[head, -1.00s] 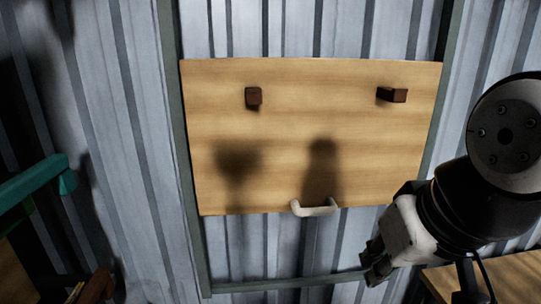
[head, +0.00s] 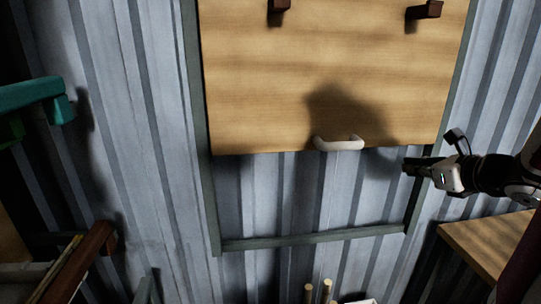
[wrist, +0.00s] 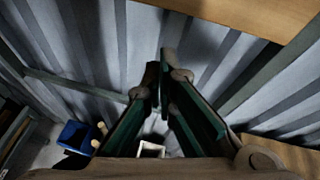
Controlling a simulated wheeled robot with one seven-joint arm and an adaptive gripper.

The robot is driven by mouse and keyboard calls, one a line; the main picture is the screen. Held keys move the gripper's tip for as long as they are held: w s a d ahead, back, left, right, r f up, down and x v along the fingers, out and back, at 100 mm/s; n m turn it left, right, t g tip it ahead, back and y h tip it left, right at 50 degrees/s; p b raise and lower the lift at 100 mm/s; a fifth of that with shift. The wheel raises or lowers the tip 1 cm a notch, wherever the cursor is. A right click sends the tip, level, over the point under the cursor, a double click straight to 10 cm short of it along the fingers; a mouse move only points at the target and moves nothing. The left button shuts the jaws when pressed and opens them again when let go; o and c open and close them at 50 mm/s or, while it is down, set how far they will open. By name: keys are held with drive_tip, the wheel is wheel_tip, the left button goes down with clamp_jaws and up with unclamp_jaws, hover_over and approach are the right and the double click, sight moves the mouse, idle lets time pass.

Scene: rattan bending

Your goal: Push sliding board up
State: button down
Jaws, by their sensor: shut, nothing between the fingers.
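The sliding board (head: 280,90) is a tan wooden panel in a dark metal frame on the corrugated wall. A white handle (head: 338,144) sits at its lower edge. The board's lower edge is above the frame's bottom rail (head: 312,240), with bare wall between. My gripper (head: 408,166) is shut and empty, pointing left at the frame's right side, to the right of the handle and a little lower. In the wrist view the shut dark green fingers (wrist: 160,80) point towards the wall, and part of the board (wrist: 255,18) shows above them. The fingers look apart from the board.
Two dark wooden pegs, left (head: 279,5) and right (head: 424,10), stick out of the board. A wooden table (head: 490,245) is at lower right. Light rods (head: 318,292) stand below the frame. A blue bin (wrist: 75,135) shows in the wrist view. A teal object (head: 35,97) is at left.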

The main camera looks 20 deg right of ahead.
drive_tip(key=s+d+f+m+h, duration=0.2)
drive_tip(key=d+m, duration=0.2)
drive_tip(key=d, duration=0.1)
drive_tip(key=b+x, duration=0.2)
drive_tip(key=x, duration=0.8)
drive_tip(key=shift+s+r+p, duration=0.1)
drive_tip(key=shift+r+p, duration=0.95)
drive_tip(key=shift+r, duration=1.15)
